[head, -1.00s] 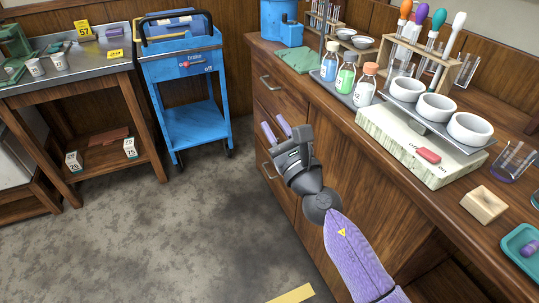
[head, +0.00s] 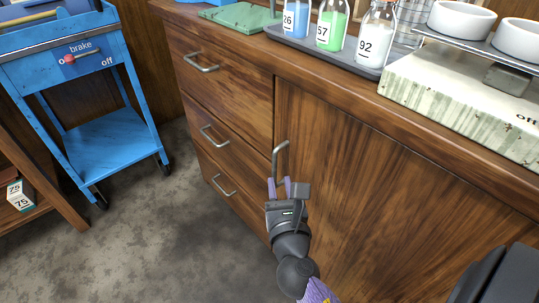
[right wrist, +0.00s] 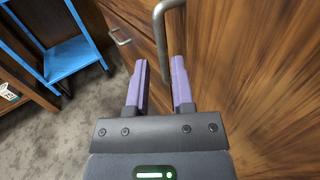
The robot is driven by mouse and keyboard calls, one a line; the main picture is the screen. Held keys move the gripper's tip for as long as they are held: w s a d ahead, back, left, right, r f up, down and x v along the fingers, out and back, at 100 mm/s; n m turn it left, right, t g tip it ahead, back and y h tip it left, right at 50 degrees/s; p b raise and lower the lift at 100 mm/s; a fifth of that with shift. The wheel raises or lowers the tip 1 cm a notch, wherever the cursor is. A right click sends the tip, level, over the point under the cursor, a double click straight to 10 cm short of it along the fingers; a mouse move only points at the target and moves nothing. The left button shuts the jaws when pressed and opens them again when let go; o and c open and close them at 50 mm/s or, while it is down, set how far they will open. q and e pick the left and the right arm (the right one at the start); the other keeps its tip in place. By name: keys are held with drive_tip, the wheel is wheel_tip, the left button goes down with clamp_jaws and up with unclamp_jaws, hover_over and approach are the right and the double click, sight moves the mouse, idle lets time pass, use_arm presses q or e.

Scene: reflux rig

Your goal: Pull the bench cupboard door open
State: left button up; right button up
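The bench cupboard door (head: 345,185) is a brown wooden panel right of the drawers, and it looks shut. Its upright metal bar handle (head: 281,152) is near the door's left edge. My right gripper (head: 279,186) is at the lower part of this handle, its purple fingers pointing up at it. In the right wrist view the fingers (right wrist: 159,66) are apart, and the handle (right wrist: 160,38) reaches down into the space between them. I cannot tell whether either finger touches the bar. My left gripper is not in view.
Several drawers with metal handles (head: 203,62) are left of the door. A blue cart (head: 105,145) stands at the left. Grey floor (head: 185,240) is clear before the drawers.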

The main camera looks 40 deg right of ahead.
sight(275, 163)
drive_tip(key=b+x, duration=0.1)
drive_tip(key=x, duration=0.6)
drive_tip(key=shift+w, duration=0.15)
clamp_jaws()
idle(0.7)
idle(0.4)
